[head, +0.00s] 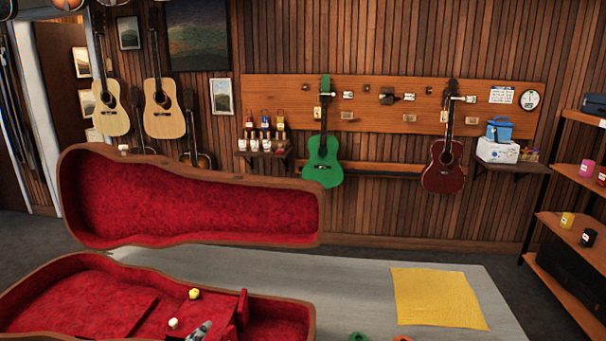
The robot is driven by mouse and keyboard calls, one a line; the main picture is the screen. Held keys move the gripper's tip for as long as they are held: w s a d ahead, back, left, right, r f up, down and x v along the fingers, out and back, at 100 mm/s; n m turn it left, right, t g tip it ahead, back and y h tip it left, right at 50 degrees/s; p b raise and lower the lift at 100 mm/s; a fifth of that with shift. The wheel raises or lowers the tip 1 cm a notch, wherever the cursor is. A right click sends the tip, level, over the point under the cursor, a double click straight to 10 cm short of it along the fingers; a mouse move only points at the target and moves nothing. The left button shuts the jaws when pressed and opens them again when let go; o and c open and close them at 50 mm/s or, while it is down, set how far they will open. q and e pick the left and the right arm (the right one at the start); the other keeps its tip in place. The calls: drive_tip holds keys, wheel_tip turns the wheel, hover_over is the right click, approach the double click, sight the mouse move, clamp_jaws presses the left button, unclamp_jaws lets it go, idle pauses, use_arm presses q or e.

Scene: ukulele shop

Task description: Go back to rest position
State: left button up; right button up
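Neither of my grippers can be made out in the head view. A small grey and black piece (199,331) shows at the bottom edge inside the open instrument case. It is cut off by the frame, and I cannot tell what it is. The brown case (311,322) with red lining lies open on the grey table (350,275), its lid (190,205) raised at the back. A yellow item (194,293) and a whitish item (173,323) are in the case.
A yellow cloth (437,298) lies flat on the table's right side. Green (358,337) and red (402,338) items show at the bottom edge. A green ukulele (322,160) and a dark red one (443,165) hang on the wall. Shelves (570,240) stand at the right.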

use_arm(q)
drive_tip(key=s+a+f+n+g, duration=0.1)
drive_tip(key=s+f+n+g, duration=0.45)
drive_tip(key=s, duration=0.85)
drive_tip(key=s+a+f+n+g, duration=0.1)
drive_tip(key=s+f+n+g, duration=0.35)
drive_tip(key=s+f, duration=0.8)
drive_tip(key=s+f+m+g+b, duration=0.25)
drive_tip(key=f+b, duration=0.25)
drive_tip(key=f, duration=2.3)
drive_tip(key=s+a+f+g+b, duration=0.1)
drive_tip(key=s+f+b, duration=0.4)
drive_tip(key=s+f, duration=1.2)
wheel_tip(320, 180, down, 5)
drive_tip(key=shift+s+a+r+g, duration=0.15)
drive_tip(key=shift+s+a+g, duration=0.2)
drive_tip(key=shift+a, duration=0.4)
